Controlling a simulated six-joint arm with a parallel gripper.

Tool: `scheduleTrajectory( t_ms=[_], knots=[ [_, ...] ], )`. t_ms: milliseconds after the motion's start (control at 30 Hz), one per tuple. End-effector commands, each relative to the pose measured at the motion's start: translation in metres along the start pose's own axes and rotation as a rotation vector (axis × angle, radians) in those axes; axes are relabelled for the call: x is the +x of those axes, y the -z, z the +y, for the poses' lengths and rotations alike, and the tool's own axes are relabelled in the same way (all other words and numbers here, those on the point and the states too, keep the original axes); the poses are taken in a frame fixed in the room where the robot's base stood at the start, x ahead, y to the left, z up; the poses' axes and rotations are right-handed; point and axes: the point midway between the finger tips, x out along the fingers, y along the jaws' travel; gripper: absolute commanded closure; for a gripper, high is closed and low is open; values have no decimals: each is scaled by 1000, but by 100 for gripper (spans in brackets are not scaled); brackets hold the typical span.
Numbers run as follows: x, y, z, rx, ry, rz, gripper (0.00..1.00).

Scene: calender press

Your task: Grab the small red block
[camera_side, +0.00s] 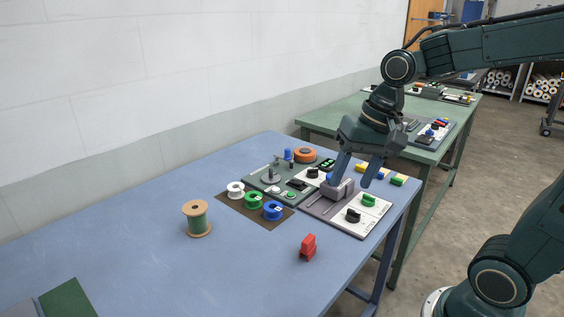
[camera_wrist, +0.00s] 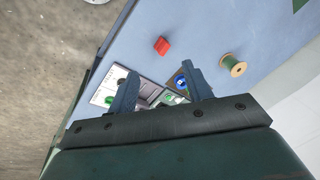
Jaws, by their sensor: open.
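The small red block (camera_side: 308,247) stands on the blue table near its front edge in the side view. It also shows in the wrist view (camera_wrist: 161,45), beyond the fingertips and apart from them. My gripper (camera_side: 359,182) is open and empty. It hangs above the panel with the grey fixture, behind and to the right of the red block. In the wrist view its two fingers (camera_wrist: 162,82) are spread apart with nothing held between them.
A wooden spool (camera_side: 196,218) stands left of the red block. White, green and blue spools (camera_side: 254,200) sit on a brown mat. A panel (camera_side: 362,222) with green and black knobs lies right of the block.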

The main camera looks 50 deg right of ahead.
Motion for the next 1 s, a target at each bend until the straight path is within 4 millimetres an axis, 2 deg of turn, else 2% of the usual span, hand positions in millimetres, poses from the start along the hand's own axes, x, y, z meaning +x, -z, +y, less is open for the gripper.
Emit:
scheduleTrajectory(
  t_ms=[300,600,800,1000],
  knots=[
    [37,42,-6,330,-21,-144,50],
    [79,77,0,643,-60,-278,50],
    [102,92,7,806,-88,-347,50],
    [112,99,10,876,-101,-376,50]
  ],
)
